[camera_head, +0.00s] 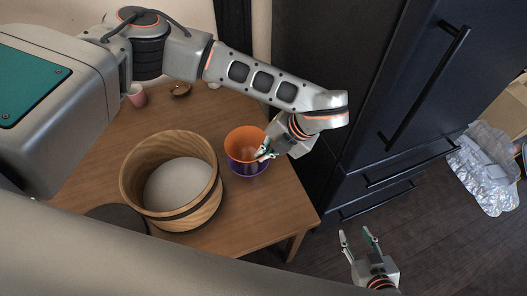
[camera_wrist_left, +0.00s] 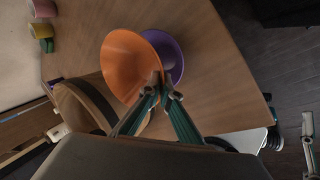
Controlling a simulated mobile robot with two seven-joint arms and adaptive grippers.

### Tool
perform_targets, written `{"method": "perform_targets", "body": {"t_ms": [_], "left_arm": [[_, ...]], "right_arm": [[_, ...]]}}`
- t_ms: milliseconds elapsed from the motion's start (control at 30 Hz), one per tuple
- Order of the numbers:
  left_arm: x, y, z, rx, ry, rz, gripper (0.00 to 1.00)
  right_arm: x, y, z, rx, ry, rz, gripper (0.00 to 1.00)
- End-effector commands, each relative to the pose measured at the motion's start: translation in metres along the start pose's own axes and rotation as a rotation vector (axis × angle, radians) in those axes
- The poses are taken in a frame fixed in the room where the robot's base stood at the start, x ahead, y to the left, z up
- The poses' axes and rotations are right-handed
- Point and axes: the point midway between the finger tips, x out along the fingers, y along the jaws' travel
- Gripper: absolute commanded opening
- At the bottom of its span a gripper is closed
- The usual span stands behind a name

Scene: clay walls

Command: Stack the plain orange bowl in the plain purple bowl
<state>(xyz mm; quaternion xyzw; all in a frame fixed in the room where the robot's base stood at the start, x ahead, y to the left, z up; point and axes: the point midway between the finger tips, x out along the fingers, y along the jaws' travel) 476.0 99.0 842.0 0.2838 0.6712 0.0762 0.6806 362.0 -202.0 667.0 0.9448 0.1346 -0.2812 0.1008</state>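The plain orange bowl (camera_head: 245,139) is over the plain purple bowl (camera_head: 247,169), which stands on the wooden table. In the left wrist view the orange bowl (camera_wrist_left: 126,62) looks tilted and covers part of the purple bowl (camera_wrist_left: 173,50). I cannot tell whether the bowls touch. My left gripper (camera_head: 266,153) is at the orange bowl's near right rim. The left wrist view shows its fingers (camera_wrist_left: 162,86) closed on that rim. My right gripper (camera_head: 357,236) is open and empty, off the table at the lower right.
A large wooden tub (camera_head: 198,214) stands on the table (camera_head: 259,213) left of the bowls. A pink cup (camera_head: 137,97) and a small brown dish (camera_head: 181,91) are at the back. A dark cabinet (camera_head: 345,70) is close on the right. The table is bare in front of the bowls.

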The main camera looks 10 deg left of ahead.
Motion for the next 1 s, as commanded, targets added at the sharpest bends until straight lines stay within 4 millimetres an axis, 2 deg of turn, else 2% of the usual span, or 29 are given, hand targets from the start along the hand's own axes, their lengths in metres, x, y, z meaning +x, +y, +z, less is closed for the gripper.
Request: {"method": "perform_targets", "body": {"t_ms": [533,567,600,633,1000], "left_arm": [[0.011,-0.006,0.001,0.0,0.001,0.0,0.0],[0.011,-0.006,0.0,0.001,0.001,0.0,0.04],[0.01,-0.006,0.0,0.001,0.001,0.0,0.15],[0.01,-0.006,0.0,0.0,0.001,0.0,0.21],[0.009,-0.005,0.0,0.0,0.001,0.0,0.21]], "right_arm": [[0.004,-0.001,0.008,0.0,-0.003,-0.001,0.4],[0.004,-0.001,0.008,0.0,-0.003,-0.001,0.4],[0.004,-0.001,0.008,0.0,-0.003,-0.001,0.4],[0.004,-0.001,0.008,0.0,-0.003,-0.001,0.4],[0.004,-0.001,0.007,0.0,-0.002,-0.001,0.4]]}}
